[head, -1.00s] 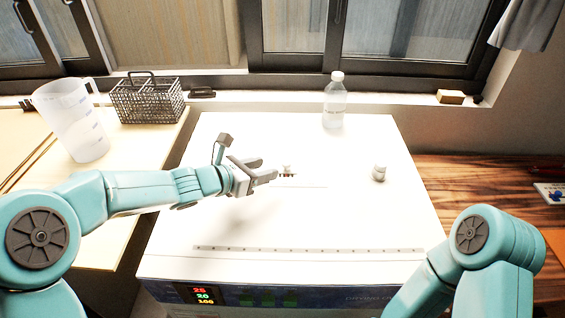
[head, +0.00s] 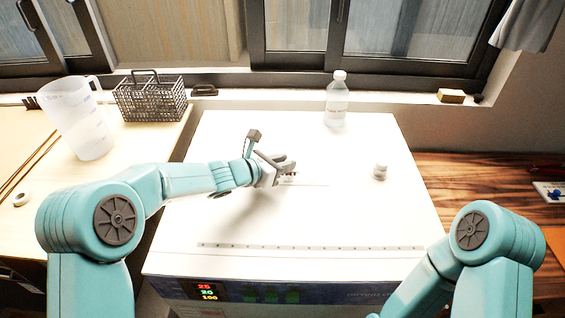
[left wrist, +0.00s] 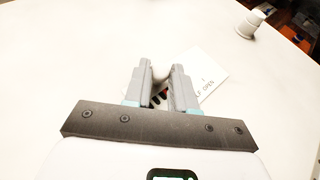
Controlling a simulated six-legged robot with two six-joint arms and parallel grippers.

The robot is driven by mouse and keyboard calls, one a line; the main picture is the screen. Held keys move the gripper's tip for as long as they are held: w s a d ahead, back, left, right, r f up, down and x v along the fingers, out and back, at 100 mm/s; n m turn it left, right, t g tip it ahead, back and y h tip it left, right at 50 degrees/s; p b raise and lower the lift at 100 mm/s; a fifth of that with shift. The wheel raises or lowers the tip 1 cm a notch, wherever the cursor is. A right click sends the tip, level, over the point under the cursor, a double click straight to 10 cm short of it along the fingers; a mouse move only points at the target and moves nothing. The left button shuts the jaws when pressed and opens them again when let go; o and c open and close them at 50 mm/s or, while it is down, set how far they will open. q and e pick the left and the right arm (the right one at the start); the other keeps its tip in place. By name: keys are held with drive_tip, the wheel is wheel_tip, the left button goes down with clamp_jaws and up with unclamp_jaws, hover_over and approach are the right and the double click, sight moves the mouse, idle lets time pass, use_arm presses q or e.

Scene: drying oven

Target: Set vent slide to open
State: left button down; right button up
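The vent slide is on the white top of the drying oven (head: 330,215). Its small pale knob (left wrist: 161,74) shows between the fingertips in the left wrist view, and the fingers hide part of it. My right gripper is out of view; only part of my right arm shows.
A clear bottle (head: 337,100) stands at the oven's back edge. A small white cap-like piece (head: 380,171) stands right of the slide, also in the left wrist view (left wrist: 249,24). A jug (head: 78,118) and wire basket (head: 150,98) are at left. The oven's front top is clear.

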sight(307, 174)
use_arm(q)
drive_tip(key=shift+d+f+b, duration=0.15)
drive_tip(key=shift+d+b, duration=0.15)
drive_tip(key=d+b, duration=0.3)
drive_tip(key=d, duration=0.2)
drive_tip(key=shift+d, duration=0.4)
drive_tip(key=shift+s, duration=0.1)
drive_tip(key=c, duration=1)
unclamp_jaws()
drive_tip(key=shift+d, duration=0.2)
